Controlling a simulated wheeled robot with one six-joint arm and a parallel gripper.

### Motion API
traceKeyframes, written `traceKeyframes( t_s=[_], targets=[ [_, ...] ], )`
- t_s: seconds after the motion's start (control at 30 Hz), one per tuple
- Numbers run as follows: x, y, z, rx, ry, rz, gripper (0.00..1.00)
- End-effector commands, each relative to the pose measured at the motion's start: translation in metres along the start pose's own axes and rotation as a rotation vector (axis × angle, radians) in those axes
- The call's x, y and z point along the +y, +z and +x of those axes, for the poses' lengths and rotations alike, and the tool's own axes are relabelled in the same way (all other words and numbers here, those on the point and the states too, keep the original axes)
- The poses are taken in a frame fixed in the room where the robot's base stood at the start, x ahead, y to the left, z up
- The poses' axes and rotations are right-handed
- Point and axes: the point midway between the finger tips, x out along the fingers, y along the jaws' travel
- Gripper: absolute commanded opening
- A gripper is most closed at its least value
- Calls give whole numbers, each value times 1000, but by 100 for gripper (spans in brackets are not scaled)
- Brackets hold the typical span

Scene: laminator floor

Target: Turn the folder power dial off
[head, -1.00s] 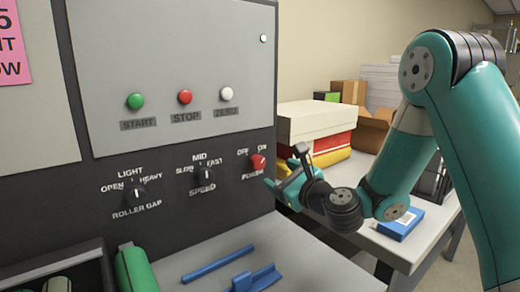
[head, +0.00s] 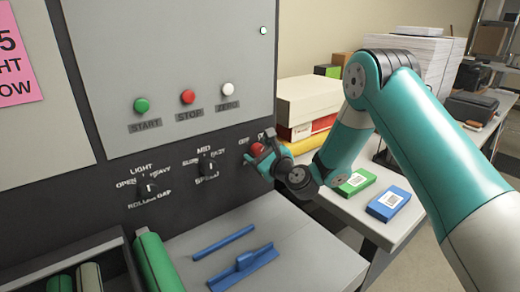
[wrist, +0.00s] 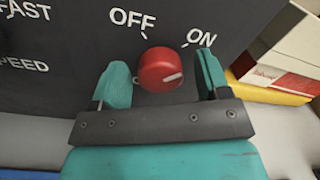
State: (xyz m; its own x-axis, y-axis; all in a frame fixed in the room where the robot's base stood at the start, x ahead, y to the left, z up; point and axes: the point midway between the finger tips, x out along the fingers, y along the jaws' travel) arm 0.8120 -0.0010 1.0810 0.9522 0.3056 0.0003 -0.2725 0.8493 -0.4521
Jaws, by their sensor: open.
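The red power dial (head: 257,149) is on the dark panel at the right end of the row of knobs. In the wrist view the red dial (wrist: 161,69) has a pale pointer line aimed to the right, towards the ON label (wrist: 201,38). The OFF label (wrist: 132,19) is above it to the left. My gripper (wrist: 164,82) is open, with one finger on each side of the dial and a gap on both sides. In the head view my gripper (head: 262,158) is at the dial and partly covers it and its labels.
The speed knob (head: 205,165) and roller gap knob (head: 147,187) are left of the dial. Green, red and white buttons are above. Blue tools (head: 245,268) lie on the ledge below. A table at right holds boxes and paper stacks.

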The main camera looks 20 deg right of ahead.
Motion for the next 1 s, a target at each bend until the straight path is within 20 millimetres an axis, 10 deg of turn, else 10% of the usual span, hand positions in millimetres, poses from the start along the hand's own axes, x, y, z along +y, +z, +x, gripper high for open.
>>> traceKeyframes(
  t_s=[0.13, 0.33, 1.0],
  targets=[
    [0, 0, 0, 0, 0, 0, 65],
    [0, 0, 0, 0, 0, 0, 20],
    [1, -3, 0, -11, -6, -254, 20]
  ],
)
